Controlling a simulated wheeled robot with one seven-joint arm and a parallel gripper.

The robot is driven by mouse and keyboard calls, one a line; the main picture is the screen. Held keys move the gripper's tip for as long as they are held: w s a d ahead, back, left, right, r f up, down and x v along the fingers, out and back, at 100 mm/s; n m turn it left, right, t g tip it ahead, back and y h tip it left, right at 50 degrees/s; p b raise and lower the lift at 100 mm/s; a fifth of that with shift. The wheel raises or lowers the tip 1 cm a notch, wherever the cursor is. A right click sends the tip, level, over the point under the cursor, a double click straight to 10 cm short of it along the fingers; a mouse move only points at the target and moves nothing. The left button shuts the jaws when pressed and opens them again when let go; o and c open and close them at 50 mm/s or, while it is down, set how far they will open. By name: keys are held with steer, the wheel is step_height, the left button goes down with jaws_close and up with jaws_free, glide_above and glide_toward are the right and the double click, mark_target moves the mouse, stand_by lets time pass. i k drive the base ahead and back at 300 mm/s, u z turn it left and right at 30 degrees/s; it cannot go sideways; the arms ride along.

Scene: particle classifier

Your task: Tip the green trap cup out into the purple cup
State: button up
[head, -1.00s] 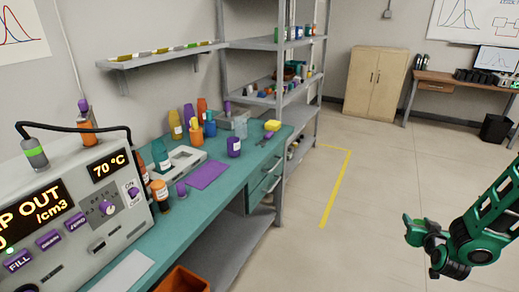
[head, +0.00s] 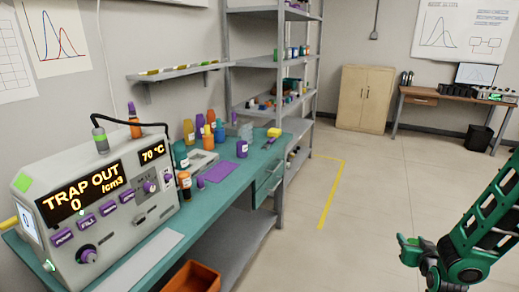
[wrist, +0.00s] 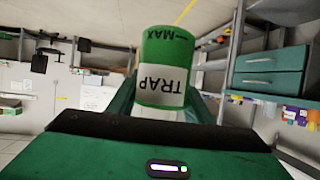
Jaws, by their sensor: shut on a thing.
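The green trap cup (wrist: 166,68) fills the middle of the wrist view, with a white label reading TRAP and MAX. The lettering is upside down in that view. My gripper (head: 409,248) is shut on it and held over open floor at the right of the head view, away from the bench. In the head view the cup is too small to tell apart from my green fingers. The cup's contents are hidden. The purple cup (head: 242,149), with a pale label, stands upright on the teal bench, beyond a purple mat.
The particle classifier (head: 105,200) stands on the bench (head: 225,190), its display reading TRAP OUT 0. Several bottles (head: 189,132) and a yellow block (head: 274,132) stand near the purple cup. An orange bin (head: 192,278) is below the bench. The floor (head: 370,200) between bench and arm is clear.

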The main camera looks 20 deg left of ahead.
mark_target(242, 148)
steer(key=u, duration=0.45)
steer(key=i, duration=0.95)
